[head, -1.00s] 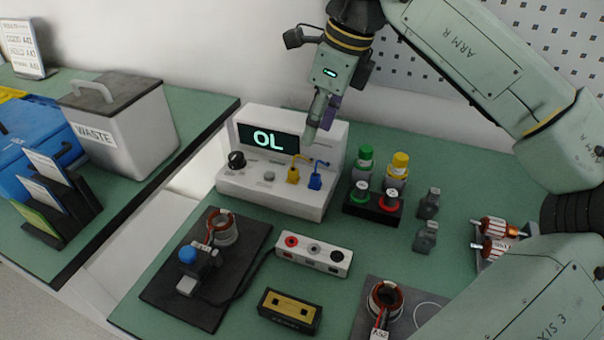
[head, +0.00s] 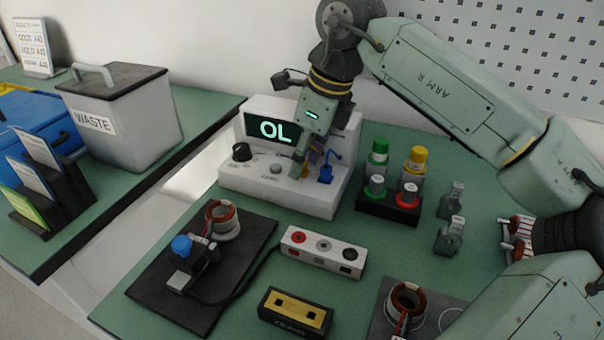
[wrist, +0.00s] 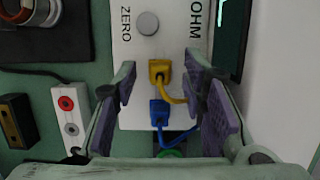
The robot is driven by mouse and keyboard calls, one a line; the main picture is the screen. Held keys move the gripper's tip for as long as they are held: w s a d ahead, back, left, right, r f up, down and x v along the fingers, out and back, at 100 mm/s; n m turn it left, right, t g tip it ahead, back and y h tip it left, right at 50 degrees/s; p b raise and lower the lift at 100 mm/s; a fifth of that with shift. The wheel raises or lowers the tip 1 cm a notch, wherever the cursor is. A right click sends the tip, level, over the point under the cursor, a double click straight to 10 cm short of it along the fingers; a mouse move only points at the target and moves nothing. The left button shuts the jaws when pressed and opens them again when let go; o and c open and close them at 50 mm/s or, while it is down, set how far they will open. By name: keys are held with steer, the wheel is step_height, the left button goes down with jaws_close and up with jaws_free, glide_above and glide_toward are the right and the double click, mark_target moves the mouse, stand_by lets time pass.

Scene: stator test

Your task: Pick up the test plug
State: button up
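Two test plugs, one yellow (wrist: 160,70) and one blue (wrist: 158,113), sit on the front of the white meter (head: 245,180). Each has a lead of its own colour. In the head view the blue plug (head: 325,174) shows beside my gripper (head: 303,168), which mostly hides the yellow one. My gripper is open over the meter's front. In the wrist view its purple finger pads (wrist: 162,85) stand left and right of the yellow plug, with gaps on both sides. The blue plug is a little lower in that view.
A white socket box (head: 322,252) and a dark fixture mat (head: 150,290) lie in front. The waste bin (head: 130,140) is on the left bench. Green table shows between them.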

steer(key=shift+r, duration=0.1)
steer(key=shift+c, duration=0.3)
jaws_close()
steer(key=shift+r, duration=0.15)
steer(key=shift+r+p, duration=0.25)
steer(key=shift+p, duration=0.1)
step_height(320, 180, up, 3)
steer(key=shift+r+p, duration=0.1)
steer(key=shift+p, duration=1.05)
steer(key=s+a+r+b, duration=0.1)
steer(key=s+a, duration=0.5)
steer(key=s, duration=0.8)
steer(key=shift+s+b, duration=0.4)
steer(key=shift+b, duration=0.5)
steer(key=shift+a, duration=0.1)
steer(key=shift+r, duration=0.15)
